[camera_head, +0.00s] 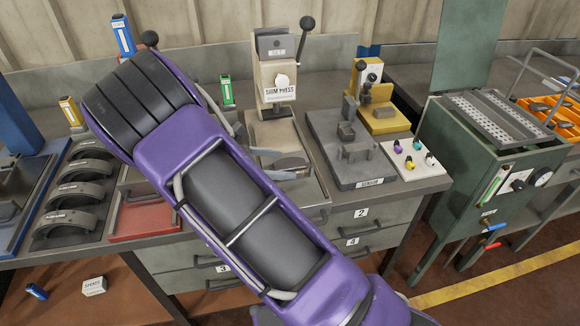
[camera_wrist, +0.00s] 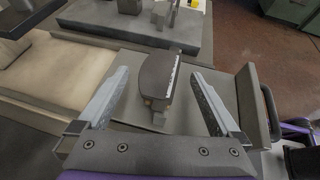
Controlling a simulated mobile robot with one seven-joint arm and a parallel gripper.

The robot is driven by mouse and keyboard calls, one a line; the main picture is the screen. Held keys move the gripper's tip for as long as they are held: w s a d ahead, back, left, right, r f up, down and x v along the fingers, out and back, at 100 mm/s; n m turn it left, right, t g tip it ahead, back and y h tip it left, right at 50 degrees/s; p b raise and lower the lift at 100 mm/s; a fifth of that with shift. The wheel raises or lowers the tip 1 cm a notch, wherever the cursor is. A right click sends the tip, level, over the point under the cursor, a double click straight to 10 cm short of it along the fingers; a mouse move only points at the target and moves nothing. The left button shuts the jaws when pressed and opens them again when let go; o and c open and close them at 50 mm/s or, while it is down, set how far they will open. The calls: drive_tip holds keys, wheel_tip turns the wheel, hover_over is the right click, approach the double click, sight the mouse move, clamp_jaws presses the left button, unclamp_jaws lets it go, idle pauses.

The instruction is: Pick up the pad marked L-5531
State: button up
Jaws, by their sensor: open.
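In the wrist view, a dark grey curved pad (camera_wrist: 158,76) with a white label strip along its right edge stands on a grey plate. The label is too small to read, so I cannot tell whether it says L-5531. My gripper (camera_wrist: 160,74) is open, with one finger on each side of the pad and a gap on both sides. In the head view, my purple arm hides most of the gripper. Several dark curved pads (camera_head: 72,191) with pale labels sit in a rack at the left; their markings are unreadable.
A beige shim press (camera_head: 276,82) with a black-knobbed lever stands behind the arm. A grey fixture (camera_head: 345,150) and a tray with coloured knobs (camera_head: 412,160) are to its right. A red tray (camera_head: 145,219) lies left. A green cabinet (camera_head: 475,165) stands right.

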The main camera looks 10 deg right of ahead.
drive_tip(key=shift+w+d+f, duration=0.15)
drive_tip(key=shift+d+f, duration=0.15)
drive_tip(key=shift+d, duration=0.35)
clamp_jaws()
